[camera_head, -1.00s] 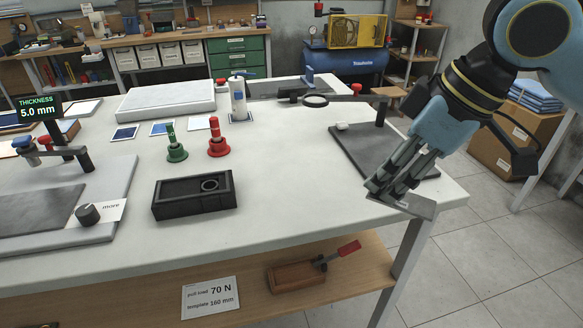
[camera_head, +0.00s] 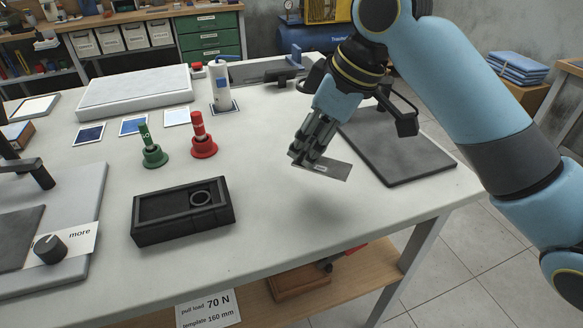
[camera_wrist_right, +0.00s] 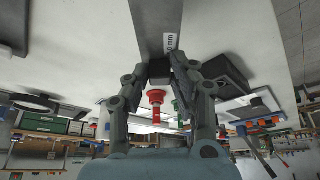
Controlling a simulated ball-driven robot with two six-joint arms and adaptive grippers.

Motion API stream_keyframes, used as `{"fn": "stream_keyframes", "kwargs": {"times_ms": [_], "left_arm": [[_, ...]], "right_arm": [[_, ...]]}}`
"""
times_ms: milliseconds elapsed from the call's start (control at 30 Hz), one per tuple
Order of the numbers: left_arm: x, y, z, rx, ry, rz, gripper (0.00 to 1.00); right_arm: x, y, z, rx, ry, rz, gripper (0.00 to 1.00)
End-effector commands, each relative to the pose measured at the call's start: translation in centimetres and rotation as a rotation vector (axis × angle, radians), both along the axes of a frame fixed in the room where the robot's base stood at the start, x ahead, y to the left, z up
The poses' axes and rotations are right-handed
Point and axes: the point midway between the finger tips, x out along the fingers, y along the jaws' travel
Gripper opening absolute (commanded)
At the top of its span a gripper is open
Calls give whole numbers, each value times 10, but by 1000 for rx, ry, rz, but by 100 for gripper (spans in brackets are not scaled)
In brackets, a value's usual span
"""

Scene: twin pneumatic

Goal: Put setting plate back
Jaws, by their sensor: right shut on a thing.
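My right gripper (camera_head: 305,150) is shut on the setting plate (camera_head: 333,170), a thin grey flat piece. It holds the plate above the white table, left of the dark grey slab. In the right wrist view the fingers (camera_wrist_right: 160,70) close on the plate (camera_wrist_right: 152,30), which extends up out of the picture and has a white label ending in "mm". A black box (camera_head: 184,222) with recesses and a ring in one of them lies at the front middle of the table. My left gripper is not in view.
Green (camera_head: 154,156) and red (camera_head: 204,146) knobbed pieces stand behind the black box. The dark slab (camera_head: 420,160) lies at the right edge. A dial (camera_head: 50,248) and grey base are at the left.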

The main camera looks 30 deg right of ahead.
Motion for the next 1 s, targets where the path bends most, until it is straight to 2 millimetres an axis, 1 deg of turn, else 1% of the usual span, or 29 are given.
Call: {"fn": "stream_keyframes", "kwargs": {"times_ms": [33, 100, 233, 267, 367, 500, 567, 733, 933, 967, 1000], "left_arm": [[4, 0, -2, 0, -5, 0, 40], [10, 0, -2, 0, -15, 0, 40], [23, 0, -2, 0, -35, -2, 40], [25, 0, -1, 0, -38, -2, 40], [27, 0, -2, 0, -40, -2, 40], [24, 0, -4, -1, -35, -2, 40], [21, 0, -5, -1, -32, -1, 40], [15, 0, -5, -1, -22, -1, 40], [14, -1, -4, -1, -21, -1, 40], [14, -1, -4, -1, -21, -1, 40], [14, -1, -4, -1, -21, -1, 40]], "right_arm": [[11, 5, -7, 6, 0, -1, 0], [22, 9, -14, 3, 1, -1, 0], [32, 12, -21, -1, 1, 0, 0], [33, 13, -22, -2, 0, 1, 0], [34, 13, -34, -2, 3, 1, 0], [33, 13, -56, -2, 3, 0, 0], [33, 13, -61, -3, 2, 1, 0], [34, 12, -62, -4, -1, 1, 0], [34, 12, -64, -3, 1, 0, 0], [33, 12, -65, -3, 1, 0, 25], [34, 12, -65, -3, 1, 0, 30]]}}
